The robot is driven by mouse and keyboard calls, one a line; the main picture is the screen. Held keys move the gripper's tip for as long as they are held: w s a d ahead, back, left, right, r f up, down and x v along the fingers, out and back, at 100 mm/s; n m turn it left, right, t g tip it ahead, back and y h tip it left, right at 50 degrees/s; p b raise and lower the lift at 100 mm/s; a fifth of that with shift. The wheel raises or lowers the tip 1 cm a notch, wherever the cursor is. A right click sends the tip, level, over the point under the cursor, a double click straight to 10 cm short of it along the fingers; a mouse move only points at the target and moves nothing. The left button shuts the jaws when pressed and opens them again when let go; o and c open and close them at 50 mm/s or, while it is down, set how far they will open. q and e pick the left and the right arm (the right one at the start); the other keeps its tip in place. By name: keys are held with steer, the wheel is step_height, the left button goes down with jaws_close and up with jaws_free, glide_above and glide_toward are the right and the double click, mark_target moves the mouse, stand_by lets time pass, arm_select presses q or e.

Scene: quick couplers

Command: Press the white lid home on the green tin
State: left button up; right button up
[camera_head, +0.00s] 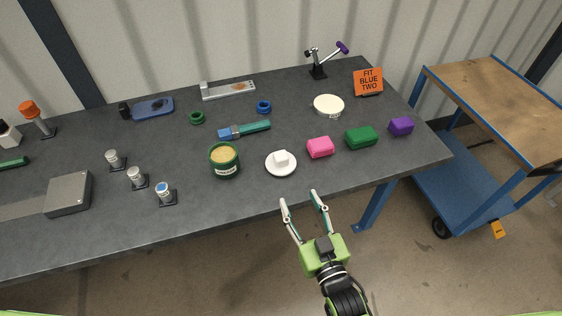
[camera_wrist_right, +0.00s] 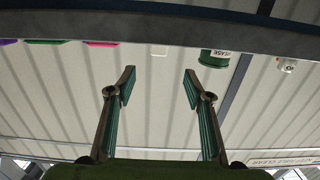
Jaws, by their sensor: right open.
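The green tin (camera_head: 225,162) stands upright and open-topped near the front middle of the table, with a tan fill and a pale label. The white lid (camera_head: 282,168) with a raised block-like knob lies on the table just right of the tin, apart from it. My right gripper (camera_head: 303,199) is open and empty, off the table's front edge, below and right of the lid. In the right wrist view its fingers (camera_wrist_right: 158,84) are spread, with the tin (camera_wrist_right: 214,58) beyond them at upper right and a small white piece at the upper middle. My left gripper is not in view.
Pink (camera_head: 320,147), green (camera_head: 361,137) and purple (camera_head: 401,126) blocks lie right of the lid. Several small fittings on black bases, one with a blue face (camera_head: 165,193), stand left of the tin. A blue-green tool (camera_head: 245,130) lies behind. The table's front edge (camera_head: 240,216) is near my gripper.

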steer(key=shift+a+r, duration=0.2)
steer(key=shift+a, duration=0.05)
steer(key=shift+w+a, duration=0.1)
steer(key=shift+w, duration=0.25)
glide_toward(283, 162)
steer(key=x, duration=0.4)
steer(key=shift+s+a+r, duration=0.1)
steer(key=shift+s+a, duration=0.05)
steer(key=shift+a, duration=0.05)
steer(key=shift+d+p+x, duration=0.15)
steer(key=shift+p+x, duration=0.05)
steer(key=shift+x, duration=1.3)
steer(key=shift+d+p+x, duration=0.15)
steer(key=shift+x, duration=1.3)
steer(key=shift+c, duration=0.3)
steer(key=c, duration=1)
